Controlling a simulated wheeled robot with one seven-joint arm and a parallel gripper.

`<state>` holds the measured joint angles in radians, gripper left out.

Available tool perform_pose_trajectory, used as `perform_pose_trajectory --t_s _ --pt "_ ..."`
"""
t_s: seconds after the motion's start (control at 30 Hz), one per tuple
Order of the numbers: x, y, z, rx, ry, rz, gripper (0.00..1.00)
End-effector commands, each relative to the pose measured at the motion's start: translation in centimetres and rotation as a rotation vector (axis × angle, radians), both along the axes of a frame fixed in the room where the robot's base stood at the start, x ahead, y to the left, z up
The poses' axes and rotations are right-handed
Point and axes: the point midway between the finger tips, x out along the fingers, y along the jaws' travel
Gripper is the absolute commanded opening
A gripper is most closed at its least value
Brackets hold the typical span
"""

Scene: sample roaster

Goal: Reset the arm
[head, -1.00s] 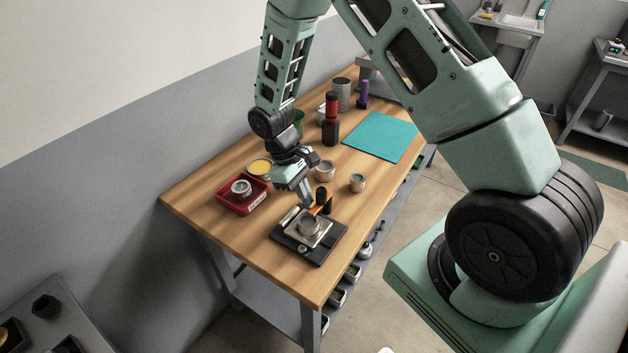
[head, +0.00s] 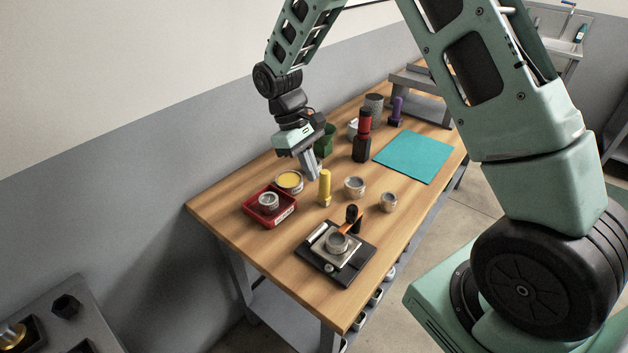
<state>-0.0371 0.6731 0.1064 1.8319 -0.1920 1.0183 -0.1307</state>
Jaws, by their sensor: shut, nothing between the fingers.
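My gripper (head: 314,172) hangs from my mint-green arm above the wooden workbench (head: 236,224). It points down, its fingers are shut, and it holds nothing. In the picture it is just above and left of a yellow upright cylinder (head: 324,188). A round tin with yellow contents (head: 289,182) is to the left of and below the fingers. How high the fingertips are above the bench is hard to tell.
A red tray (head: 270,211) holds a small metal tin. A black scale (head: 345,262) bears a tin, with an orange and black item beside it. Two small tins (head: 355,187), a red-black grinder-like item (head: 362,138), a purple item (head: 395,113) and a teal mat (head: 413,157) stand or lie nearby.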

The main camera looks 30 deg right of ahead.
Motion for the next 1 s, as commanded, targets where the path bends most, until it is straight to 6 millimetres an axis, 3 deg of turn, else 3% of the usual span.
perform_pose_trajectory --t_s 0.57,0.67,0.77,0.83,1.0 --pt "0.0 0.0 0.1 0.000 0.000 0.000 0.00" --pt "-0.8 1.6 1.1 0.017 -0.019 0.015 0.00" --pt "-2.9 4.8 3.2 0.053 -0.061 0.048 0.00" --pt "-5.4 7.6 5.0 0.087 -0.099 0.080 0.00" --pt "-13.2 13.1 8.6 0.165 -0.193 0.162 0.00"
